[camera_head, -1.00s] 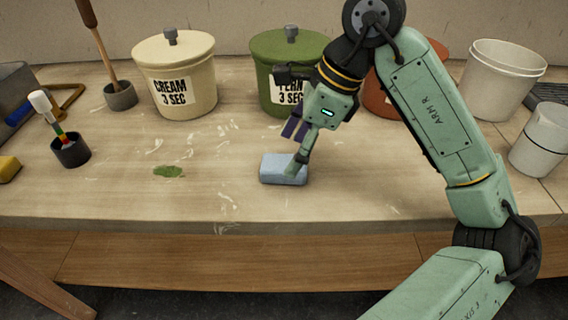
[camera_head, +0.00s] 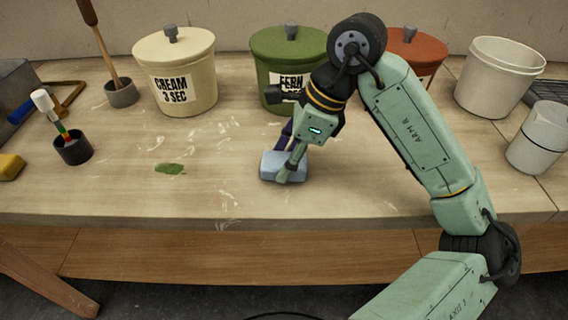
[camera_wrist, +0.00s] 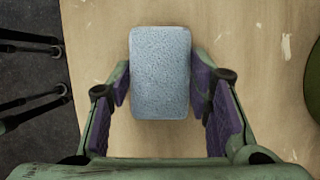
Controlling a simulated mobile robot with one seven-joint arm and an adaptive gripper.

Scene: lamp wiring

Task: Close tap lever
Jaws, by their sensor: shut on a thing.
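I see no tap lever in either view. A light blue sponge-like block (camera_head: 269,169) lies on the wooden workbench (camera_head: 120,205), left of my arm. In the wrist view the block (camera_wrist: 160,65) is upright in the picture, with a purple-padded finger along each side. My gripper (camera_head: 285,164) reaches down over the block and is shut on it. Its fingers (camera_wrist: 160,88) flank the block's lower half in the wrist view. The block appears to rest on the bench top.
Behind stand a cream pot (camera_head: 180,95), a green pot (camera_head: 265,50), a red-brown pot (camera_head: 420,45) and a white bucket (camera_head: 495,85). A white jug (camera_head: 538,140) is at right. A dark cup (camera_head: 72,150) and green smear (camera_head: 170,169) are at left. The front left bench is clear.

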